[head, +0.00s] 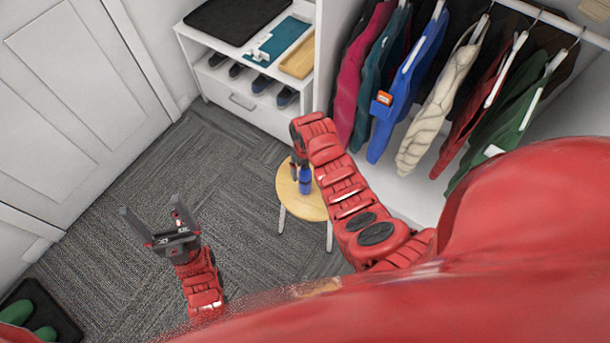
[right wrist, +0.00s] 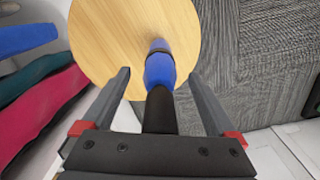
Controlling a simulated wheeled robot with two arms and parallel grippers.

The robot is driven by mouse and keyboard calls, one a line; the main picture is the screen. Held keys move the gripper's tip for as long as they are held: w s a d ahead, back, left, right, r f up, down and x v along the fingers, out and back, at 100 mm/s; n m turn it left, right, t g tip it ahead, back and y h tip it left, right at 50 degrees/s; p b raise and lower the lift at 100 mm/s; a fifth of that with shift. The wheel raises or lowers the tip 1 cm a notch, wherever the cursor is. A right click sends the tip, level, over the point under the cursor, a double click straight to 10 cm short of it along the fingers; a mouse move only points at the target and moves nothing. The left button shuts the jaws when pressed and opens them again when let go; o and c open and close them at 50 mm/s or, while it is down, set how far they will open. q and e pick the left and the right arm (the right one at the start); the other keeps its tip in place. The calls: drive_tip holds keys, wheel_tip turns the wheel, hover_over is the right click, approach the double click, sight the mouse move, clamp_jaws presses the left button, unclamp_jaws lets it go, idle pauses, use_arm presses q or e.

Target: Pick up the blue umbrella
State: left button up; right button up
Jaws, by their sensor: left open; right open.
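The blue umbrella (head: 305,183) is on a small round wooden stool (head: 291,203). In the right wrist view the umbrella (right wrist: 160,69) has a blue body, a dark band and a black end pointing toward my palm. My right gripper (right wrist: 158,76) is open, with one finger on each side of the umbrella and visible gaps between. In the head view my right arm hides most of this gripper (head: 298,165), so the exact height is unclear. My left gripper (head: 152,207) is open and empty above the carpet at left.
Hanging clothes (head: 410,85) are to the right of the stool. A white shelf unit (head: 246,108) with a tray and shoes stands behind it. A white door (head: 75,100) is at left, and a dark tray with green shoes (head: 45,310) at lower left. Carpet (head: 160,160) between is clear.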

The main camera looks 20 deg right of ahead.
drive_tip(key=shift+c, duration=0.3)
clamp_jaws()
idle(0.3)
